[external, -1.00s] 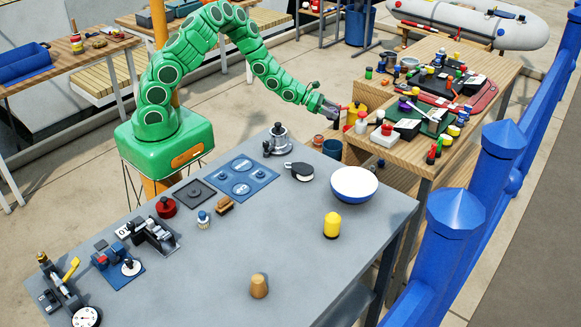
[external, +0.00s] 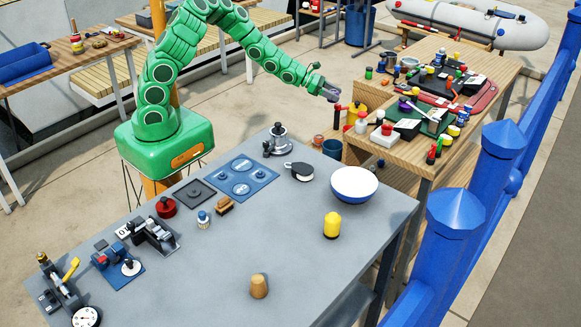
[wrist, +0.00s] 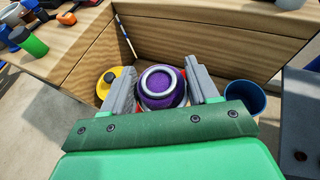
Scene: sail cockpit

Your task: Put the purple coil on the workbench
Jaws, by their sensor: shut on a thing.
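The purple coil (wrist: 161,88) shows in the wrist view between the two grey fingers, with a pale ring around its top. My gripper (wrist: 163,86) is shut on it. In the external view my gripper (external: 331,92) is raised near the left end of the wooden bench, and the coil is too small to make out there. The grey workbench (external: 300,240) stands in the foreground, with my green base beyond its far edge.
On the grey workbench stand a white and blue bowl (external: 354,184), a yellow bottle (external: 331,224), a tan cork-like piece (external: 259,286) and several tools along the far and left sides. The wooden bench (external: 497,72) is crowded.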

